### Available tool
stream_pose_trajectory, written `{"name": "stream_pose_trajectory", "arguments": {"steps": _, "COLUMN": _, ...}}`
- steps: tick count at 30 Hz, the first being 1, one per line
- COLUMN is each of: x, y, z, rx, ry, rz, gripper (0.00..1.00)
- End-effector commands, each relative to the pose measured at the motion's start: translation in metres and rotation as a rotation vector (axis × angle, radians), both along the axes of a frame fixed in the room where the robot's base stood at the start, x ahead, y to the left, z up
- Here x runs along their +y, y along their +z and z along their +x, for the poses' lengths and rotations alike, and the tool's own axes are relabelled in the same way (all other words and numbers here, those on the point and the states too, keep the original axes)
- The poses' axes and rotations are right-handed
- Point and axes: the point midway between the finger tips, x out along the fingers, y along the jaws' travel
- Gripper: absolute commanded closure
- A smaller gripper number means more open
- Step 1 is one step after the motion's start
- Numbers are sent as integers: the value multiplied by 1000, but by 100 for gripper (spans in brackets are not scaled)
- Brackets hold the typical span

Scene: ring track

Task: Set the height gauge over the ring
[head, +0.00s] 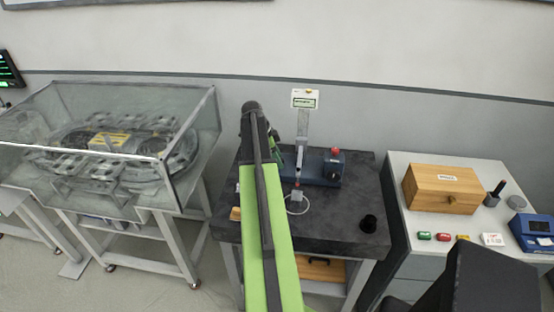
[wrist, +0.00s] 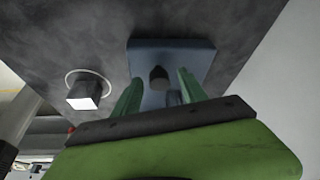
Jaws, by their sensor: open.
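The height gauge (head: 319,169) stands on the dark table, with a blue base, an upright grey column, a display on top and a red knob at the back right. Its small grey probe block (head: 296,195) appears over the thin white ring (head: 305,209) in the head view. In the wrist view, the block (wrist: 84,95) overlaps the ring's (wrist: 68,78) lower part; its height is unclear. My gripper (wrist: 160,77) is open, its green fingers either side of a dark round knob in front of the blue base (wrist: 199,58). Contact is unclear. My arm partly hides the gripper in the head view.
A glass-covered machine (head: 120,150) stands left. A white bench (head: 410,215) at right holds a wooden box (head: 444,188), a blue device (head: 533,232) and small coloured blocks. The table's front right is mostly clear.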

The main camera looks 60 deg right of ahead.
Motion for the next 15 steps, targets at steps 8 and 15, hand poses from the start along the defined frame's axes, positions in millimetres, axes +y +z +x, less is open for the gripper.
{"name": "stream_pose_trajectory", "arguments": {"steps": 8, "x": 0, "y": 10, "z": 0, "rx": 1, "ry": -3, "rz": 0, "gripper": 50}}
{"name": "stream_pose_trajectory", "arguments": {"steps": 15, "x": 10, "y": 53, "z": 12, "rx": 1, "ry": 0, "rz": 0, "gripper": 50}}
